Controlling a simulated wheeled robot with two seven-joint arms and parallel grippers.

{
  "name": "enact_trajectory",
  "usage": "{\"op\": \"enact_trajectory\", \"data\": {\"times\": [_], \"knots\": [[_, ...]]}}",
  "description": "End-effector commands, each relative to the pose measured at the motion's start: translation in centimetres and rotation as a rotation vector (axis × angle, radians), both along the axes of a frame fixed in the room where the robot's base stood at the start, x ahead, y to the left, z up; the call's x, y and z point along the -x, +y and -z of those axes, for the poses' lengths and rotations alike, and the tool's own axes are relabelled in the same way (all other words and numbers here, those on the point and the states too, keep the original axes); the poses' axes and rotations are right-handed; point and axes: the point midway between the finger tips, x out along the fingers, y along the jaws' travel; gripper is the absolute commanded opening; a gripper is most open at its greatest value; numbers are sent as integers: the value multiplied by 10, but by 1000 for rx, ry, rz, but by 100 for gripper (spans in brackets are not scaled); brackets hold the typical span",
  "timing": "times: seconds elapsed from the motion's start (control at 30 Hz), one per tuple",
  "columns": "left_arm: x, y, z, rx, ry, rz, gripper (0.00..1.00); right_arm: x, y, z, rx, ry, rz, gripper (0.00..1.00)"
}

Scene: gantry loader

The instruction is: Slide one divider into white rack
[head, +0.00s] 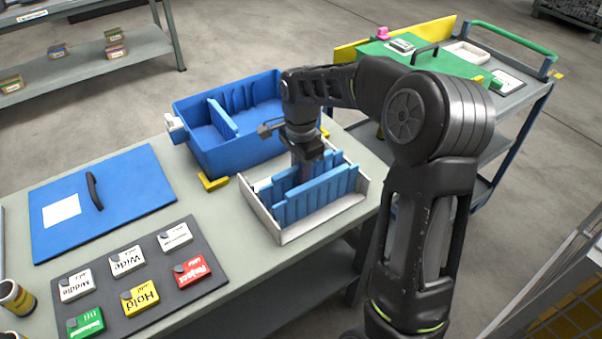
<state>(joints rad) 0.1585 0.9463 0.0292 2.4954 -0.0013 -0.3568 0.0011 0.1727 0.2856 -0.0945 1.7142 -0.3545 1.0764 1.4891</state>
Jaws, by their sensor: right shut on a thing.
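The white rack (277,233) is an open white tray on the near right part of the bench. Blue dividers (318,196) stand upright in it, the front one nearly along its whole length. My right gripper (305,168) points down over the rack and is shut on a blue divider among them. The arm and gripper hide part of the held divider, so I cannot tell how deep it sits. A blue bin (210,158) behind the rack has slotted walls and one blue divider (222,118) standing in it. My left gripper is not in view.
A blue lid (130,195) with a black handle lies on the left of the bench. A dark mat (150,284) with several labelled blocks lies at the front. A grey cart (515,88) stands at the back right. Bare bench lies between mat and rack.

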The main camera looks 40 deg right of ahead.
Motion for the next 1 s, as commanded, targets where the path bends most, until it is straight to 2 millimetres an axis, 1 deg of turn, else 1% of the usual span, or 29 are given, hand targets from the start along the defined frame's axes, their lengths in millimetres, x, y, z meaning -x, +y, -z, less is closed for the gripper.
{"op": "enact_trajectory", "data": {"times": [0.03, 0.33, 0.5, 1.0], "knots": [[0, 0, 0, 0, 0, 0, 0, 0, 0, 0, 0, 0, 0, 17], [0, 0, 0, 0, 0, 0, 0, 0, 0, 0, 0, 0, 0, 41], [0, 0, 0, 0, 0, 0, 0, 0, 0, 0, 0, 0, 0, 41], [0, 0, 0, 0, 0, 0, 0, 0, 0, 0, 0, 0, 0, 82]]}}
